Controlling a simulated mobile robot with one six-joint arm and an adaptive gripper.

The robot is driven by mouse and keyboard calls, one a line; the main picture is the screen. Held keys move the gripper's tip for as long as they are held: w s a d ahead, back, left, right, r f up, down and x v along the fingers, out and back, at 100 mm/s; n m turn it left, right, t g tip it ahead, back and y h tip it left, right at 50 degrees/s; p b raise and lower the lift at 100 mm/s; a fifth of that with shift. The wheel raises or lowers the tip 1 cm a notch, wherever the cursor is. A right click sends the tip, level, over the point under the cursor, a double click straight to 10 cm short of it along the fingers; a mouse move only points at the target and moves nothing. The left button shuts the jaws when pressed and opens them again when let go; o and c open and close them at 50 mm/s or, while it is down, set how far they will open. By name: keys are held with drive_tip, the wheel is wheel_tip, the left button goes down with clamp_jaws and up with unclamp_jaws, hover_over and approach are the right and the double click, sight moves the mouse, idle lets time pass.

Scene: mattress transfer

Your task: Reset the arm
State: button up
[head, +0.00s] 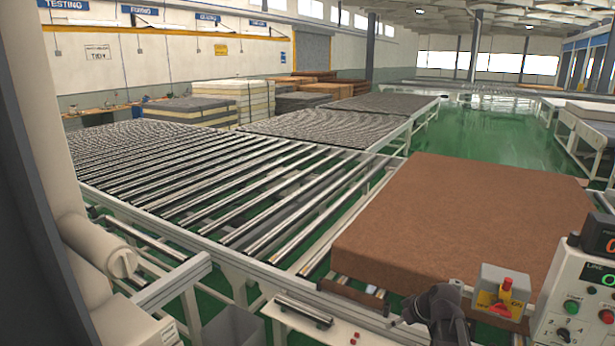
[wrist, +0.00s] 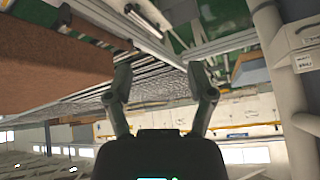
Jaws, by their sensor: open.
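My gripper (wrist: 158,70) shows in the wrist view with its two dark fingers spread apart and nothing between them. The wrist picture is upside down, with the ceiling at the bottom. In the head view a dark part of my arm (head: 443,312) shows at the bottom, near the front edge of the brown mattress; the fingers cannot be made out there. The brown mattress (head: 460,220) lies flat on the right side of the conveyor. It also shows at the left of the wrist view (wrist: 50,60), apart from the fingers.
A bare roller conveyor (head: 230,185) runs left of the mattress. Stacked mattresses (head: 240,95) are at the back left. Green floor (head: 480,130) is open behind.

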drive_tip(key=s+a+f+m+g+h+b, duration=0.4)
drive_tip(key=s+a+f+m+g+b, duration=0.1)
drive_tip(key=s+a+f, duration=0.4)
drive_tip(key=s+f+m+b, duration=0.1)
drive_tip(key=s, duration=0.1)
drive_tip(key=shift+s+h, duration=0.4)
idle(0.8)
